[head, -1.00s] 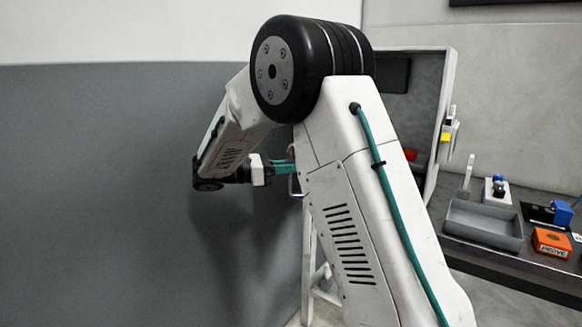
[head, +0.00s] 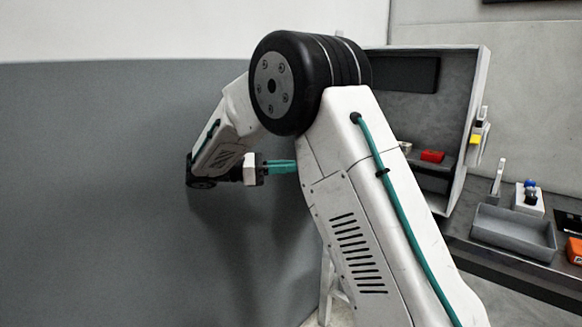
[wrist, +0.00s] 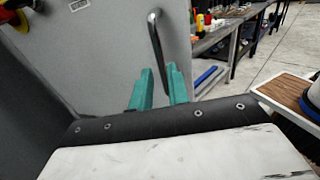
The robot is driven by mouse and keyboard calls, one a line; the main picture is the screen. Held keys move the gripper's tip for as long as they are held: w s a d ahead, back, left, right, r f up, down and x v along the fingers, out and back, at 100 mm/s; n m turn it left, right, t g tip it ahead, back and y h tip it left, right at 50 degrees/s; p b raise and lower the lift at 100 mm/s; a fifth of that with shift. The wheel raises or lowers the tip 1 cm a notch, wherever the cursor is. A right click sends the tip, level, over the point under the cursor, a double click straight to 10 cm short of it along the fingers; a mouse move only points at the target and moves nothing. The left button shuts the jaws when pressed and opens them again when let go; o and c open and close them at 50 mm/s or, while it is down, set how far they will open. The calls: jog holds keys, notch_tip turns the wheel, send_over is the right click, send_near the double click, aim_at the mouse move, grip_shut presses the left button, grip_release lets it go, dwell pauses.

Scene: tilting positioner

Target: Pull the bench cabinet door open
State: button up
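The bench cabinet (head: 471,125) stands at the right behind my arm in the head view, its shelves showing. In the wrist view, the grey door (wrist: 110,50) carries an upright bar handle (wrist: 155,40). My gripper (wrist: 160,70) has two teal fingers apart, with the handle's lower end showing between and beyond the fingertips; I see no finger closed on it. In the head view, my gripper (head: 296,167) points right, its tips at the edge of my arm link. The door and handle are hidden there by my arm.
A grey tray (head: 515,232) and small items sit on the bench to the right. A red item (head: 432,156) lies inside the cabinet. In the wrist view, a workbench (wrist: 215,38) stands behind and a wooden-topped surface (wrist: 290,95) lies at right. Some floor is clear.

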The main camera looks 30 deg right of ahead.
jog(key=shift+s+f, duration=0.1)
jog(key=shift+s, duration=0.05)
grip_shut()
jog(key=s+a+f+m+t+y, duration=0.2)
jog(key=s+m+y, duration=0.3)
jog(key=s, duration=0.6)
jog(key=s+a+f+m+t+y, duration=0.25)
jog(key=s+m+y, duration=0.3)
jog(key=s, duration=0.45)
jog(key=s+a+f+m+t+y, duration=0.1)
jog(key=s+m+t+y, duration=0.4)
jog(key=s, duration=0.6)
jog(key=w+d+r+m+t+y, duration=0.1)
jog(key=w+d+r+m+y, duration=0.25)
jog(key=d, duration=0.55)
jog(key=w+d+r+t+y, duration=0.1)
jog(key=w+d+r+y, duration=0.1)
jog(key=w+d+r, duration=0.35)
jog(key=w+d+r+m+t+y, duration=0.1)
jog(key=w+d+r+m+y, duration=0.3)
jog(key=d, duration=0.8)
jog(key=w+a+f+n, duration=0.2)
jog(key=w+a+f, duration=0.6)
jog(key=a, duration=0.1)
jog(key=shift+a+f+h, duration=0.2)
jog(key=shift+f+h, duration=0.1)
jog(key=shift+h, duration=0.1)
